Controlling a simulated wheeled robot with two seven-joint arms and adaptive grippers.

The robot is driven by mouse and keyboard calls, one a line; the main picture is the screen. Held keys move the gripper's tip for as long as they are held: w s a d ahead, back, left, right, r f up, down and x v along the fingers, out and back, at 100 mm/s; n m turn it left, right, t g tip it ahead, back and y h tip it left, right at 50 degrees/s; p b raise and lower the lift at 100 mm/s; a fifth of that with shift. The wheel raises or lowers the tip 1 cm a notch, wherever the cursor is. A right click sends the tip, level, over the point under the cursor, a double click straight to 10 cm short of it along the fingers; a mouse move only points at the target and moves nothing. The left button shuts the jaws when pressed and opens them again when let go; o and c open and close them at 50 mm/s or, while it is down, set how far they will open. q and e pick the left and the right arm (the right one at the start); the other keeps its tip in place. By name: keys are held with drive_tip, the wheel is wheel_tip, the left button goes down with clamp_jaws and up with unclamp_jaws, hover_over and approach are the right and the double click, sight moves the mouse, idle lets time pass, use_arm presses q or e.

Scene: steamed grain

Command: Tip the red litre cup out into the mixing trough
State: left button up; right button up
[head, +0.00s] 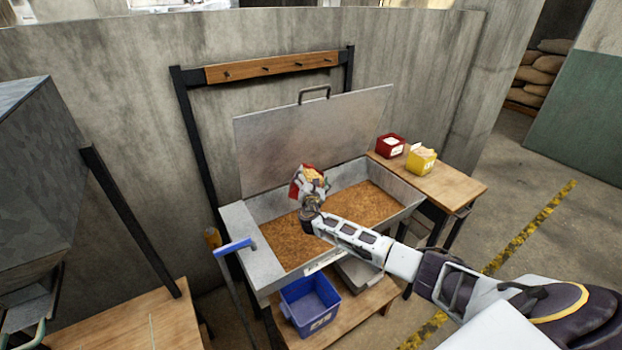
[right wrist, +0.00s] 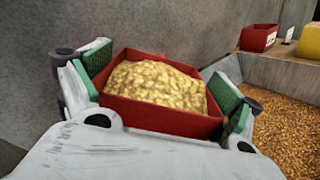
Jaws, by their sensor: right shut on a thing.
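My right gripper (head: 312,198) is shut on a red square cup (right wrist: 165,116) full of pale yellow flakes (right wrist: 155,82). In the right wrist view the green finger pads press on two opposite sides of the cup. In the head view the red cup (head: 296,187) is held above the metal mixing trough (head: 240,225), near its back wall, partly hidden by the gripper. The cup looks about upright, with the flakes still inside. The trough holds a layer of brown grain (head: 373,203); its lid (head: 310,135) stands open behind. My left gripper is out of view.
Another red container (head: 390,148) and a yellow container (head: 421,160) stand on the wooden side table (head: 455,188) at right. A blue bin (head: 310,305) and a grey tray (head: 358,273) sit on the lower shelf. A blue-handled tool (head: 235,246) leans at the trough's left.

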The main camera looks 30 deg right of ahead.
sight(323, 183)
drive_tip(key=shift+s+d+f+m, duration=0.1)
drive_tip(key=shift+d+f+m, duration=0.1)
drive_tip(key=shift+m, duration=0.35)
drive_tip(key=shift+s+d+f+m, duration=0.1)
drive_tip(key=shift+d+m, duration=0.05)
drive_tip(key=shift+m, duration=0.4)
drive_tip(key=shift+s+d+f+m, duration=0.25)
drive_tip(key=shift+d+f+m, duration=0.25)
drive_tip(key=shift+m, duration=0.5)
drive_tip(key=shift+s+d+f+m, duration=0.35)
drive_tip(key=shift+d+m, duration=0.2)
drive_tip(key=shift+m, duration=0.45)
drive_tip(key=shift+s+d+f+m, duration=0.2)
drive_tip(key=shift+d+f+m, duration=0.3)
drive_tip(key=shift+m, duration=0.5)
drive_tip(key=m, duration=0.2)
drive_tip(key=s+d+m+b, duration=0.1)
drive_tip(key=m, duration=0.1)
drive_tip(key=d+m+b, duration=0.1)
drive_tip(key=m, duration=0.1)
drive_tip(key=shift+s+d+f+m, duration=0.15)
drive_tip(key=shift+f+m, duration=0.1)
drive_tip(key=shift+m, duration=0.05)
drive_tip(key=shift+s+d+r+m+b, duration=0.1)
drive_tip(key=shift+d+m+b, duration=0.1)
drive_tip(key=shift+m+b, duration=0.45)
drive_tip(key=shift+r, duration=0.1)
drive_tip(key=shift+r, duration=0.1)
